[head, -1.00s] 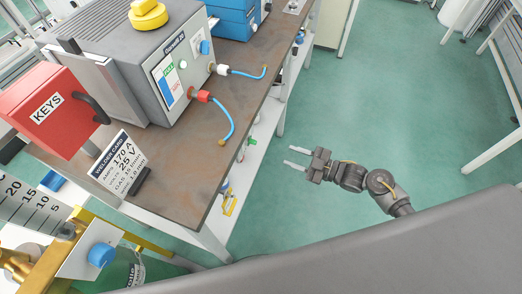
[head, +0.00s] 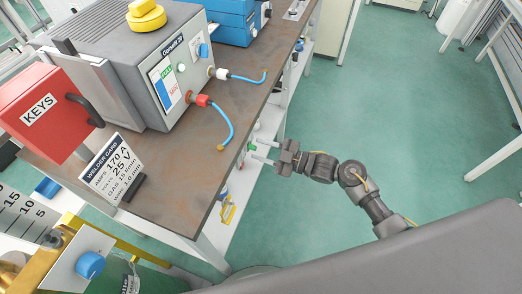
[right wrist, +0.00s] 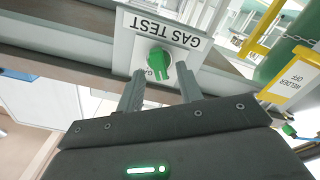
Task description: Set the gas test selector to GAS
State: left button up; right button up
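The gas test selector is a green knob (right wrist: 159,62) on a pale panel (right wrist: 185,22) labelled GAS TEST, which appears upside down in the right wrist view. A small label beside the knob is partly covered by it, so its setting cannot be read for sure. In the head view a small green knob (head: 251,147) shows below the bench edge. My right gripper (right wrist: 160,84) is open and empty, its two fingers apart just short of the knob, one toward each side. In the head view the right gripper (head: 262,150) points left at the bench side. My left gripper is out of view.
The brown bench top (head: 190,170) overhangs near the right gripper. It carries a grey welder box (head: 125,70), a red KEYS box (head: 42,110) and a welder card (head: 113,170). The green floor is clear.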

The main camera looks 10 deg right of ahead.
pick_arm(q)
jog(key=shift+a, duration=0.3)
pick_arm(e)
jog(key=shift+w+a, duration=0.25)
jog(key=shift+a, duration=0.1)
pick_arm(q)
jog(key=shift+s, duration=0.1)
pick_arm(e)
jog(key=shift+c, duration=0.3)
grip_shut()
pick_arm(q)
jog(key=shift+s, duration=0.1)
